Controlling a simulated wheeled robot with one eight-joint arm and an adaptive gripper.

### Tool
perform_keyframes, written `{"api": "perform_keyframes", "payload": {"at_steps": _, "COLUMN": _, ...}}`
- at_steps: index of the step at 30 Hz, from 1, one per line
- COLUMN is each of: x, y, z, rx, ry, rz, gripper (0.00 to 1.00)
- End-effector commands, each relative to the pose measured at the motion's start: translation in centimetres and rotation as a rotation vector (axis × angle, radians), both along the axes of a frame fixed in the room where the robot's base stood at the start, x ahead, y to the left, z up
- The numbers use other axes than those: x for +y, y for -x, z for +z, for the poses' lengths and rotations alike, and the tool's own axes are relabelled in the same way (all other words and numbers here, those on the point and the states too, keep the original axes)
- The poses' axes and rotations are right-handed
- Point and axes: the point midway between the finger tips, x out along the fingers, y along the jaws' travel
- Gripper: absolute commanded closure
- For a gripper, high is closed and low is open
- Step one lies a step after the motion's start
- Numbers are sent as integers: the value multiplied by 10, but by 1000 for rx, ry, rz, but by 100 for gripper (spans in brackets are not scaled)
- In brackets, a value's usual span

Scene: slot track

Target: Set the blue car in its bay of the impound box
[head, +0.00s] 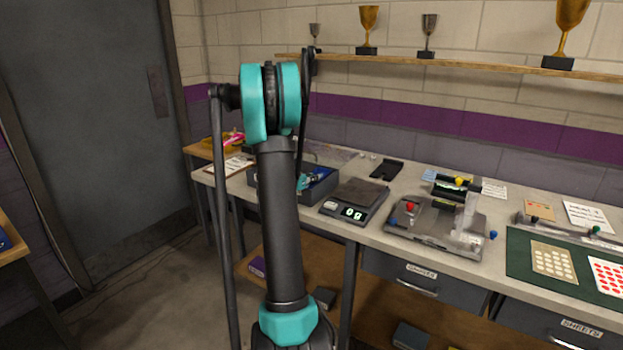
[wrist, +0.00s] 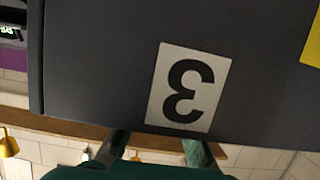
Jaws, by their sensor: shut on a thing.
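The dark grey impound box (head: 291,187) stands on the bench, partly hidden behind my arm in the head view. A dark wall (wrist: 110,60) with a white label (wrist: 188,88) reading 3, upside down, fills most of the wrist view. My gripper (head: 304,182) is at the box, mostly hidden by my arm. In the wrist view, my gripper's fingers (wrist: 155,142) reach up behind the dark wall, their tips hidden. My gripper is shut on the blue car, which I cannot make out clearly. A blue patch shows inside the box; I cannot tell whether it is car or lining.
A scale (head: 355,201) reading 0 g stands just right of the box. A clear-and-grey fixture (head: 437,222) with coloured knobs is further right. A clipboard (head: 229,167) lies on the left. A shelf of trophies (head: 450,60) runs above the bench.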

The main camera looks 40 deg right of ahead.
Motion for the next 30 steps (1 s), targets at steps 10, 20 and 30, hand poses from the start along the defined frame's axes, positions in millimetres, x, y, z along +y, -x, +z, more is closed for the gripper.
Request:
{"api": "perform_keyframes", "payload": {"at_steps": 10, "x": 0, "y": 0, "z": -8, "rx": 0, "ry": 0, "rz": 0, "gripper": 79}}
{"api": "perform_keyframes", "payload": {"at_steps": 20, "x": 0, "y": 0, "z": -8, "rx": 0, "ry": 0, "rz": 0, "gripper": 64}}
{"api": "perform_keyframes", "payload": {"at_steps": 30, "x": 17, "y": 6, "z": 7, "rx": 1, "ry": 0, "rz": 3, "gripper": 64}}
